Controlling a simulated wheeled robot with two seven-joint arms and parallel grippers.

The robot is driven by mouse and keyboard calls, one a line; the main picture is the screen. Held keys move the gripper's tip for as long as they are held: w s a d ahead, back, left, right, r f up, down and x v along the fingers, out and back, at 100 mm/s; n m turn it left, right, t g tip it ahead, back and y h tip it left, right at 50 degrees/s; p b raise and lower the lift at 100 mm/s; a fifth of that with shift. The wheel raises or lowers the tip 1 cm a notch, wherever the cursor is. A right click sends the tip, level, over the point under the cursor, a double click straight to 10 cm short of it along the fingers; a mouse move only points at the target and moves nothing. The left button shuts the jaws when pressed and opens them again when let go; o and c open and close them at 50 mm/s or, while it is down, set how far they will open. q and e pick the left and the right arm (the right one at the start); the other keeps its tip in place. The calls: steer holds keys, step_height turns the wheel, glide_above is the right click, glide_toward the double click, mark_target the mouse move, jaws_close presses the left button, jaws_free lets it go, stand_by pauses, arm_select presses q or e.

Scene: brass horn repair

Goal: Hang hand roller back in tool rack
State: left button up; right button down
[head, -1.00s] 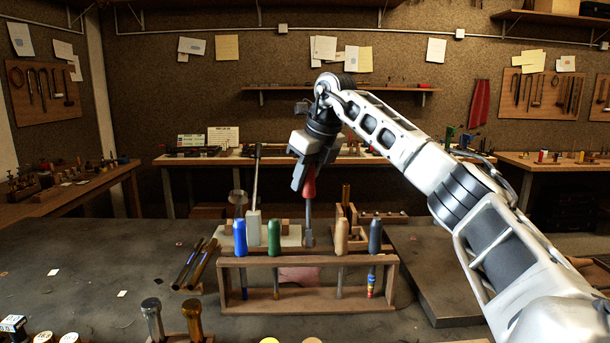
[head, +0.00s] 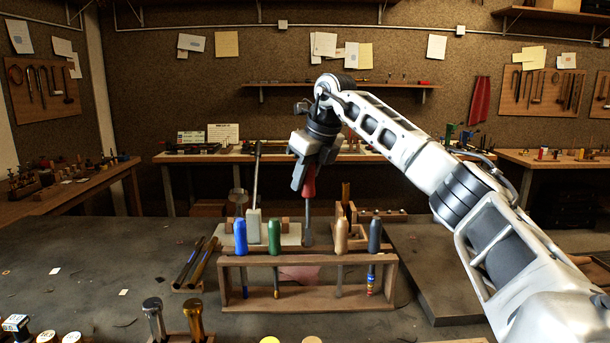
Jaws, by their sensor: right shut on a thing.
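My right gripper (head: 307,180) is shut on the red handle of the hand roller (head: 308,218), which hangs upright with its metal shaft and wider tip pointing down. The wooden tool rack (head: 306,261) stands on the dark bench below. The roller's tip is above the rack's top bar, near the wide gap between the green-handled tool (head: 274,236) and the tan-handled tool (head: 341,236). It looks apart from the bar, but its exact depth is hard to tell. A blue-handled tool (head: 240,237) and a grey-handled tool (head: 375,235) also hang in the rack. My left gripper is not in view.
Behind the rack stand a pale block with a lever (head: 254,215) and a small wooden holder (head: 346,228). Two dark rods (head: 194,265) lie left of the rack. The bench's left part is mostly clear.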

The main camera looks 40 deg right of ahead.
mark_target(308, 228)
steer(key=shift+f, duration=0.15)
steer(key=shift+f+b, duration=1.05)
steer(key=shift+f, duration=0.9)
steer(key=shift+r+p, duration=0.1)
steer(key=shift+p, duration=1.05)
stand_by(0.3)
steer(key=shift+f+b, duration=1.85)
steer(key=shift+f, duration=1.9)
steer(key=shift+f+b, duration=0.6)
steer(key=shift+f, duration=0.5)
steer(key=c, duration=1.1)
jaws_free()
